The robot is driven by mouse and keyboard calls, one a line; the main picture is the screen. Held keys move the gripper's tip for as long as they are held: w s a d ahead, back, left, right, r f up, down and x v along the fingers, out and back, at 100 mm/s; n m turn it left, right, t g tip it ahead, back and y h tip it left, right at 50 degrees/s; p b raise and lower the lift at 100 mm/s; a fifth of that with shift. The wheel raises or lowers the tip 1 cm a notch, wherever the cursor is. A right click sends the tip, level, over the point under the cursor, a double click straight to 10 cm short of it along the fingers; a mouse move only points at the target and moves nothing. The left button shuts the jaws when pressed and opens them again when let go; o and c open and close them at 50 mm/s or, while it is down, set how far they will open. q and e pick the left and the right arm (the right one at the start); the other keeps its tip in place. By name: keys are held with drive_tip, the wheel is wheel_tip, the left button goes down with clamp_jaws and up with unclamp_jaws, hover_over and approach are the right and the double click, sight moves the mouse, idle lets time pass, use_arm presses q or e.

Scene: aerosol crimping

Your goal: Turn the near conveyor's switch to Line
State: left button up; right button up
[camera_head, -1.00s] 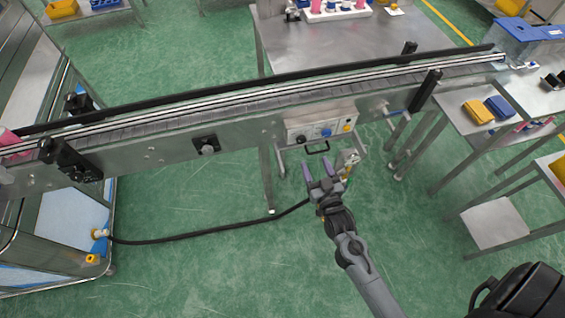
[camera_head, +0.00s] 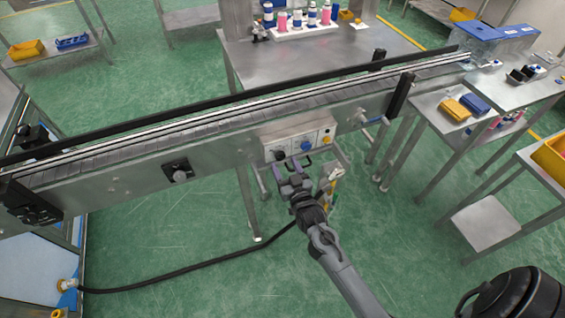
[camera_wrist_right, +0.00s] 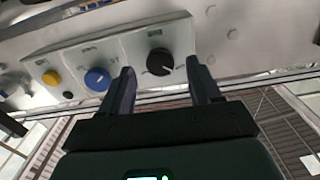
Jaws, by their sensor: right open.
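The conveyor (camera_head: 215,148) runs diagonally across the head view. A pale switch box (camera_head: 318,130) is on its front side, with a black knob (camera_head: 280,155), a blue knob (camera_head: 306,146) and a yellow one (camera_head: 326,139). In the right wrist view, the black knob (camera_wrist_right: 160,62) with a white pointer mark appears between my right gripper's fingertips (camera_wrist_right: 160,75); the blue knob (camera_wrist_right: 97,79) is left of them. The labels are too blurred to read. My right gripper (camera_head: 293,172) is open and empty, just in front of the box; contact cannot be seen. My left gripper is out of view.
A steel table (camera_head: 300,65) with bottles stands behind the conveyor. A side table (camera_head: 435,118) with yellow and blue boxes is at the right. A black cable (camera_head: 170,278) lies on the green floor. The floor in front of the conveyor is mostly clear.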

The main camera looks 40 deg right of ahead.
sight(280, 155)
drive_tip(key=shift+x, duration=1.35)
drive_tip(key=shift+s, duration=0.1)
drive_tip(key=shift+c, duration=0.7)
drive_tip(key=c, duration=0.9)
